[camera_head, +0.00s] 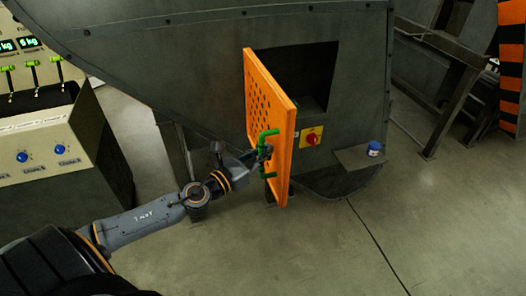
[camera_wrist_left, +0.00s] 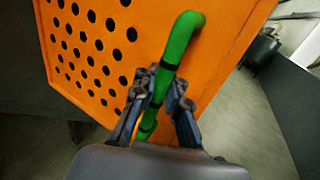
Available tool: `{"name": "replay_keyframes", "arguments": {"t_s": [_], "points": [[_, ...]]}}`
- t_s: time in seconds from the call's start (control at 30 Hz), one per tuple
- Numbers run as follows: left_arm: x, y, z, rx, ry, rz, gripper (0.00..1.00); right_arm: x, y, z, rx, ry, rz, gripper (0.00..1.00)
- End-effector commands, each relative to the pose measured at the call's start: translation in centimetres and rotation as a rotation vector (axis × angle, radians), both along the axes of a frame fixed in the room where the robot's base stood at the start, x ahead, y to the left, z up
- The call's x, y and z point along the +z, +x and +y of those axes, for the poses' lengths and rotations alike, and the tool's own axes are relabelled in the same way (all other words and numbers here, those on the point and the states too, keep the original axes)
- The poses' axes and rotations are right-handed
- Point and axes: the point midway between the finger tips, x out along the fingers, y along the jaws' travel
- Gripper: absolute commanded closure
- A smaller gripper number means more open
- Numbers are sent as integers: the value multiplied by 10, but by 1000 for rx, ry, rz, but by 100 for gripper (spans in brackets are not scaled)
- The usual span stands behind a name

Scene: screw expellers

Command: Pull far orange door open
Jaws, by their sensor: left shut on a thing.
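The orange door (camera_head: 270,110), with rows of round holes, stands swung out from the dark machine in the head view. A dark square opening shows behind it. Its green handle (camera_head: 268,150) is on the door's outer side near the free edge. My left gripper (camera_head: 264,152) is at the handle. In the left wrist view my left gripper (camera_wrist_left: 160,105) has its fingers on both sides of the green handle (camera_wrist_left: 180,40) and is shut on it, in front of the perforated orange door (camera_wrist_left: 90,50). My right gripper is not in view.
The dark grey machine (camera_head: 190,60) fills the back. A yellow panel with a red switch (camera_head: 311,138) sits right of the door, above a small shelf with a blue-and-white jar (camera_head: 375,148). A control console (camera_head: 45,150) with levers stands left. Floor is clear at lower right.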

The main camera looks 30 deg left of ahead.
Motion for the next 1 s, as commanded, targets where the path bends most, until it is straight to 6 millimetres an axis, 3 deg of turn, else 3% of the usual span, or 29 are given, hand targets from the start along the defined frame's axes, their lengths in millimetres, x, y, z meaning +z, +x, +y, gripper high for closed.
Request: {"name": "replay_keyframes", "arguments": {"t_s": [0.23,0.27,0.37,0.77,1.0], "points": [[-6,-3,-6,-14,-5,13,100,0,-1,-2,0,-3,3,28],[-6,-3,-6,-14,-5,13,84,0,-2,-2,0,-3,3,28],[-5,-3,-5,-12,-5,11,64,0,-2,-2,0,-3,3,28],[-3,-5,-1,-5,-2,6,64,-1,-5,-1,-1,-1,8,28],[-4,-33,5,-4,-4,8,64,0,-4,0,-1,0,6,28]]}}
